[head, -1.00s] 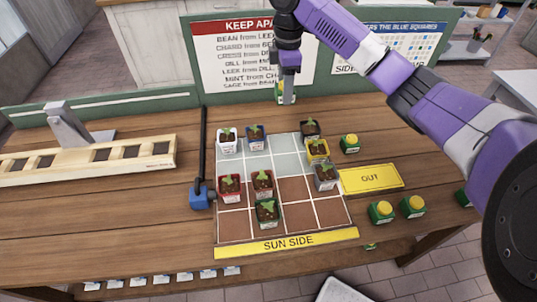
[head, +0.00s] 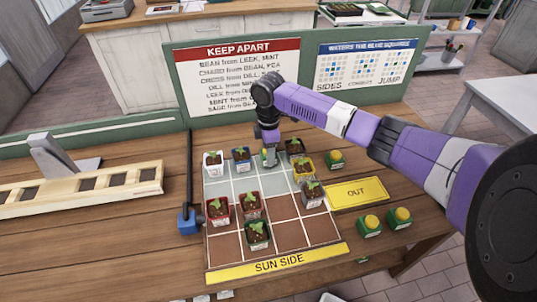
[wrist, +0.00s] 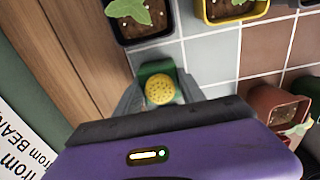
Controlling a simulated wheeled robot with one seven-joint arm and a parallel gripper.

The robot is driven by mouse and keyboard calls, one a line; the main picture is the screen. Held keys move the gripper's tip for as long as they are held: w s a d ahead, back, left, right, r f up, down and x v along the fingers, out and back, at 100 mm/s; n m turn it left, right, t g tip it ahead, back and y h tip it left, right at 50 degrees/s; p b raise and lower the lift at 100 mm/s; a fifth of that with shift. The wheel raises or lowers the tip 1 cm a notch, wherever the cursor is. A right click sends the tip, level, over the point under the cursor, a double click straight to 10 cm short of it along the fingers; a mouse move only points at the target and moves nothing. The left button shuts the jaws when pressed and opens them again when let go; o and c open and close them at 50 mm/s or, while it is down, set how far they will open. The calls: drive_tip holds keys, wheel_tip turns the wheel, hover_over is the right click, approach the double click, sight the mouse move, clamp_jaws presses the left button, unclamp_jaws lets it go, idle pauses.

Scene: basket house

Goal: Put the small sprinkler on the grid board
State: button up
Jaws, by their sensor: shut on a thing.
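The small sprinkler (wrist: 160,90), green with a dotted yellow top, is between the fingers of my gripper (head: 268,152). My gripper is shut on it and points down. In the head view the sprinkler (head: 268,160) is mostly covered by the fingers. It is upright at the back row of the grid board (head: 225,188), between a blue pot (head: 241,156) and a black pot (head: 295,148). I cannot tell whether its base touches the board. The board has pale tiles at the back and brown tiles near the "SUN SIDE" strip.
A white pot (head: 213,160), yellow pot (head: 303,166), grey pot (head: 313,194), red pot (head: 218,208), dark red pot (head: 252,205) and green pot (head: 257,235) stand on the board. Other green-and-yellow sprinklers (head: 370,225) stand right, near the yellow OUT plate (head: 358,193). Signs (head: 238,82) stand behind.

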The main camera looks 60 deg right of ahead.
drive_tip(key=shift+f, duration=0.5)
drive_tip(key=o, duration=1.5)
drive_tip(key=shift+f, duration=0.15)
